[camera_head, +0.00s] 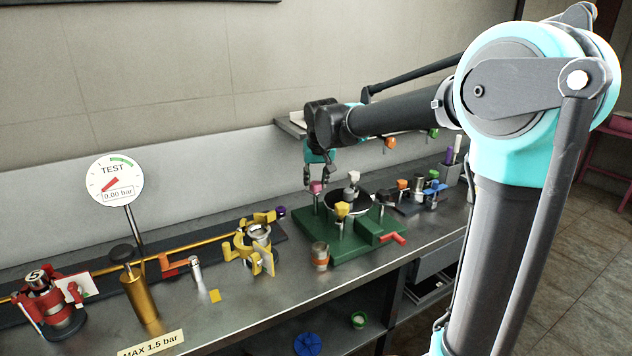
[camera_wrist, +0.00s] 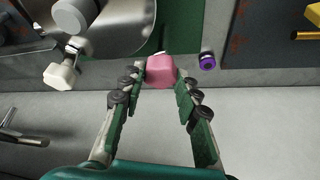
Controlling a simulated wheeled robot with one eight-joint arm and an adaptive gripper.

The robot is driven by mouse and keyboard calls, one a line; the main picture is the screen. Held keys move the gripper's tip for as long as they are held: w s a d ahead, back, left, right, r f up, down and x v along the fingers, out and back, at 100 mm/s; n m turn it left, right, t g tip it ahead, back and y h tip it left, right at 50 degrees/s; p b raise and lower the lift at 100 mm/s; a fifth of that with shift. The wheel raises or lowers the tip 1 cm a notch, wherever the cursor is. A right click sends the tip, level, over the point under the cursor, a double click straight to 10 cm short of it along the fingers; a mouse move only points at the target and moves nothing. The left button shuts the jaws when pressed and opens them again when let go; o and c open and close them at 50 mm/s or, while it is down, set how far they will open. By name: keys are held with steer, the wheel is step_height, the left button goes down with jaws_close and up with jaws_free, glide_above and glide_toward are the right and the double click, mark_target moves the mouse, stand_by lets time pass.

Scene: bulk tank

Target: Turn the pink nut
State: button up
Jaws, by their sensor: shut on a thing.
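The pink nut (camera_head: 316,187) stands at the back left of the green base plate (camera_head: 345,247), near the round metal bowl. In the wrist view the pink nut (camera_wrist: 160,72) is between my fingertips, with a small pale tip showing above it. My gripper (camera_head: 319,181) reaches down over the nut from behind the base. In the wrist view my gripper (camera_wrist: 161,84) has its two fingers around the nut, one on each side, shut on it. The lower part of the nut and its stud are hidden in the wrist view.
A yellow nut (camera_head: 342,210) and a white-topped post (camera_head: 352,178) stand close by on the green base. A red-handled lever (camera_head: 393,237) sticks out at the right. A purple-capped piece (camera_wrist: 207,61) lies near the nut. A yellow clamp (camera_head: 257,245) stands to the left.

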steer(key=shift+d+n, duration=0.1)
steer(key=shift+n, duration=0.6)
steer(key=shift+c, duration=0.4)
steer(key=n+y, duration=0.1)
steer(key=n, duration=0.2)
steer(key=shift+g+y, duration=0.3)
steer(key=shift+g, duration=0.1)
steer(key=o, duration=1.1)
steer(key=shift+o, duration=0.2)
steer(key=v, duration=1.2)
steer(key=shift+w, duration=0.1)
